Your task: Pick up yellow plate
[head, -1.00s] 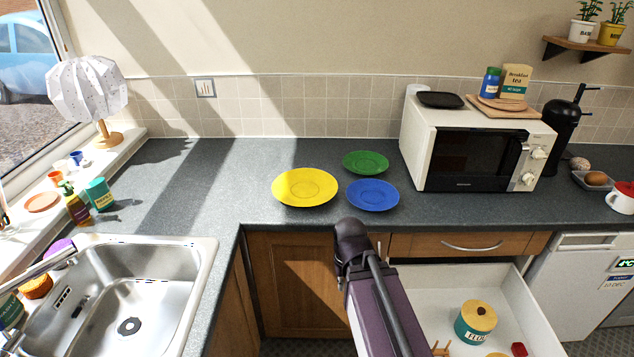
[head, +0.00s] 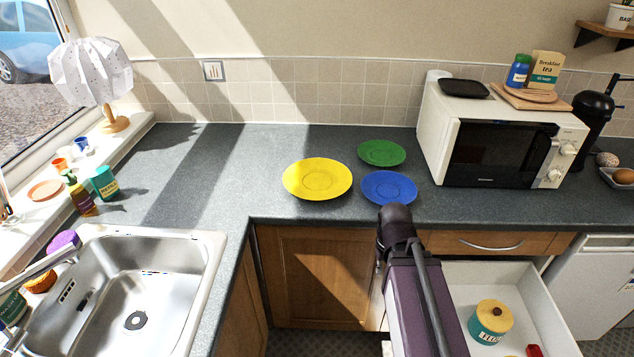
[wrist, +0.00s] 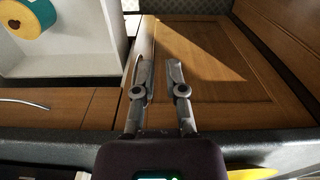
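The yellow plate (head: 317,179) lies flat on the grey worktop, near its front edge and left of the blue plate. In the wrist view only a yellow sliver of it (wrist: 250,173) shows at the bottom edge. My gripper (wrist: 160,75) shows in the wrist view with its two fingers apart and nothing between them. It points down in front of the wooden cupboard door, clear of the yellow plate. In the head view my arm hides the gripper's fingers.
A blue plate (head: 389,188) and a green plate (head: 382,153) lie right of the yellow one. A white microwave (head: 498,140) stands further right. An open drawer (head: 545,300) holding a flour tin (head: 491,322) juts out below. The sink (head: 150,285) is at left; worktop behind the plates is clear.

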